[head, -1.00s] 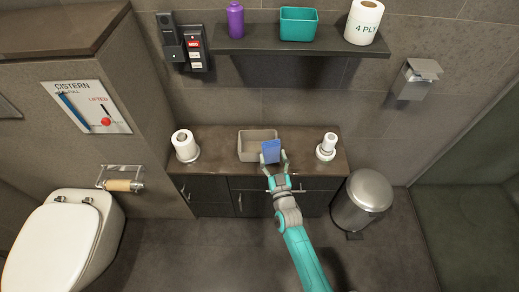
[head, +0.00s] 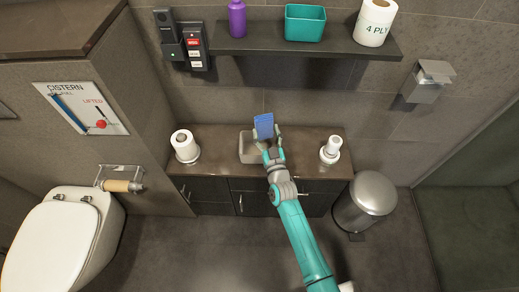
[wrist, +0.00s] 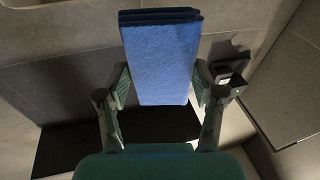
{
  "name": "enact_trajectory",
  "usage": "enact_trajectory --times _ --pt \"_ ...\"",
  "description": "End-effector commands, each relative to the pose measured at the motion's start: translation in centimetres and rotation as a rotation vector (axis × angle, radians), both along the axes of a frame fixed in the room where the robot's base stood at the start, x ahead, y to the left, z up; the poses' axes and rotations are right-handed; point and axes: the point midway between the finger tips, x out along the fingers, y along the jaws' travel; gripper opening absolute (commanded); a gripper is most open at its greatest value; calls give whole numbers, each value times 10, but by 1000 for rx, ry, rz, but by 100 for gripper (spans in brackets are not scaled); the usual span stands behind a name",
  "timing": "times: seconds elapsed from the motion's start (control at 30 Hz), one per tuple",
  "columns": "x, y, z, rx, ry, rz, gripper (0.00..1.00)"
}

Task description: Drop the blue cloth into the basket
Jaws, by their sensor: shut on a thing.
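The blue cloth (head: 263,126) is a folded flat block, held upright in my gripper (head: 269,146). In the wrist view the cloth (wrist: 161,62) stands between the two fingers of my gripper (wrist: 160,90), which are shut on its sides. The basket cannot be made out in the wrist view.
A toilet roll on a holder (head: 184,145) stands left of the basket, and another white roll on a stand (head: 331,149) stands to the right. A wall shelf (head: 300,42) with a teal box (head: 305,22) hangs above. A metal bin (head: 366,199) stands at the right.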

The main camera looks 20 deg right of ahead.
Motion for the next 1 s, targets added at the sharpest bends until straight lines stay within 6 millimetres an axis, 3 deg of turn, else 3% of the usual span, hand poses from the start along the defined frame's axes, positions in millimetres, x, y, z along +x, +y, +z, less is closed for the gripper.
enact_trajectory --times 0.3,0.63,0.67,0.77,1.0 --pt "0 0 -25 -1 0 -1 39" --pt "0 0 -27 0 -1 0 39" --pt "0 0 -28 0 -1 0 69" --pt "0 0 -27 0 -1 0 94" --pt "0 0 -28 0 0 0 96"
